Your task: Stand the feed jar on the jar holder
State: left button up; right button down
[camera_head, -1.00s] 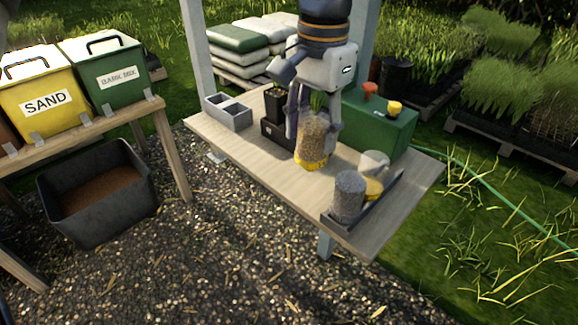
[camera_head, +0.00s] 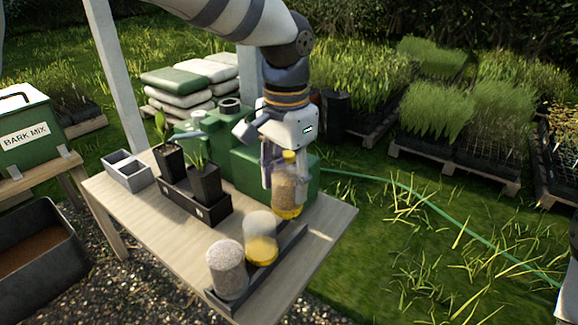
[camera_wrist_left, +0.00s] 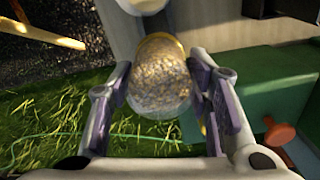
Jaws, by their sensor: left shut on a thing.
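The feed jar (camera_head: 284,192), clear with brown grain and a yellow base, is in my left gripper (camera_head: 281,182). The gripper is shut on it, with a finger on each side, as the left wrist view (camera_wrist_left: 160,82) also shows. The jar is roughly upright beside the green box, near the far end of the jar holder (camera_head: 291,246); I cannot tell its exact height. The holder is a dark, long tray at the table's right side. My right gripper is not in view.
A green box (camera_head: 243,170) stands behind the jar. A black tray (camera_head: 192,208) with potted plants and a grey divided box (camera_head: 128,171) are on the wooden table (camera_head: 150,235). The holder's far end looks free. Grass and a green hose lie beyond the table.

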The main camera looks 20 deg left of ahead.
aim_at(287, 203)
pick_arm(q)
jog(key=shift+w+f+b, duration=0.1)
jog(key=shift+f+b, duration=0.2)
jog(key=shift+f, duration=2.05)
jog(key=shift+f, duration=0.2)
jog(key=o, duration=1.3)
jog(key=shift+o, duration=0.2)
jog(key=shift+f, duration=0.1)
notch_tip(287, 203, up, 12)
jog(key=shift+r, duration=0.1)
